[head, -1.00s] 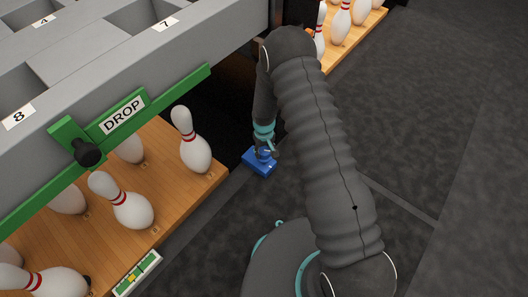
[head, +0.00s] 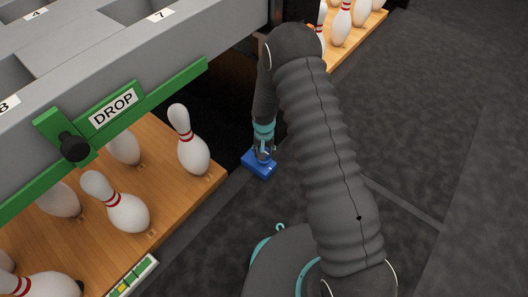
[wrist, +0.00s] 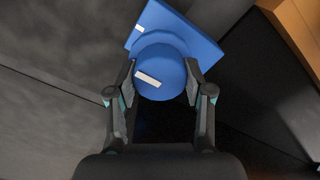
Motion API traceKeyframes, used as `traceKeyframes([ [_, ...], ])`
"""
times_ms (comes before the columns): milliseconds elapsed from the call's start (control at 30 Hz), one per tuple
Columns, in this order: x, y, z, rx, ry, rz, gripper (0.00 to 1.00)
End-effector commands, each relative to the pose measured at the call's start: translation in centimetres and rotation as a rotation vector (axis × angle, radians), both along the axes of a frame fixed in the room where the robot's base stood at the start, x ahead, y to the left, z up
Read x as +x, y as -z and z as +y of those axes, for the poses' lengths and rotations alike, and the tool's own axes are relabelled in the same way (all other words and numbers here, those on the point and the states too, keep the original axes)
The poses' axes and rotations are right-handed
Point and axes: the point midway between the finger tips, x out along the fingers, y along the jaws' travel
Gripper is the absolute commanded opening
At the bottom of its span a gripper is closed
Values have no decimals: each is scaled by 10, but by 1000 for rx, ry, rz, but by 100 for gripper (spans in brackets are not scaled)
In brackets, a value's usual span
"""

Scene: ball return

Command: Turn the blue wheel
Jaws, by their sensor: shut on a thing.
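The blue wheel (wrist: 172,55) is a round knob with a white mark on its face, on a blue base plate (wrist: 200,38) that also has a white mark. The mark on the wheel slants down to the right. In the head view the blue base (head: 258,170) sits low beside the lane's dark opening. My gripper (wrist: 160,88) is shut on the wheel, with one finger on each side of it. In the head view my gripper (head: 263,154) comes down onto the wheel from above and mostly hides it.
A wooden pin deck (head: 165,195) with several white pins is at left, under a grey rack (head: 210,40) with a green DROP bar (head: 150,87) and black knob (head: 75,148). Another deck with pins (head: 340,25) is at the top. Dark floor at right is clear.

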Motion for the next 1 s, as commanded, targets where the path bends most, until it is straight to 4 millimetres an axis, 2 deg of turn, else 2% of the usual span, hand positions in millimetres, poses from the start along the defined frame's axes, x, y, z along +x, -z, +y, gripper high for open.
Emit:
traceKeyframes([
  [300,0,0,0,0,1,1,17],
  [333,0,0,0,0,1,1,54],
  [400,0,0,0,0,1,1,71],
  [433,0,0,0,0,1,1,76],
  [767,0,-1,0,0,0,0,76],
  [867,1,-8,0,1,0,-2,76],
  [1000,1,-28,0,1,0,-2,76],
])
